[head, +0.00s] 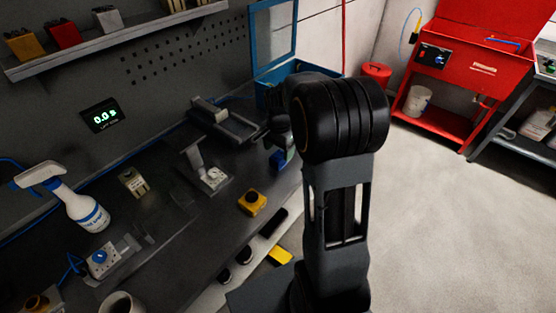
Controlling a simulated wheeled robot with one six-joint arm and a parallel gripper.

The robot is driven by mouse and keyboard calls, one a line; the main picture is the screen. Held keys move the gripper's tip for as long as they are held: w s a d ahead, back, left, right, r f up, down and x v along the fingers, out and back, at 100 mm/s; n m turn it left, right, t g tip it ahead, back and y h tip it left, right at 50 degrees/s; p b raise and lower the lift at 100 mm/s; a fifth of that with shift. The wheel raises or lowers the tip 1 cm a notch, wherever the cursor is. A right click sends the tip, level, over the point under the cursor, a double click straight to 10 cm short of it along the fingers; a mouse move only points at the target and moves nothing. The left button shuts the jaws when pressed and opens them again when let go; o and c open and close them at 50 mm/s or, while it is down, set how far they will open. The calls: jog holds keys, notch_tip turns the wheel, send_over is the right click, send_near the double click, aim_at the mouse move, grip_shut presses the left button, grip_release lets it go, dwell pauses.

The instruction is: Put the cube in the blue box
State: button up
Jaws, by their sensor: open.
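A small yellow block (253,202) with a dark round spot sits on the dark workbench near its front edge. It is the most cube-like thing on the bench, but I cannot be sure it is the cube. A blue box (265,94) stands at the far end of the bench, partly hidden behind my arm's thick black joint. My gripper cannot be made out. Dark parts with a blue patch show just left of the joint, but I cannot tell what they are.
A white spray bottle (82,206), a grey stand (206,172) and a dark grey device (222,122) occupy the workbench (190,238). Small bins line the shelf (120,36) above. A red cabinet (465,65) stands back right. The floor (450,230) at right is clear.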

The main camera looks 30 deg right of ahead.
aim_at(278, 155)
jog(key=shift+a+f, duration=0.1)
jog(key=shift+f, duration=1.75)
jog(key=c, duration=1.2)
jog(key=shift+r, duration=0.15)
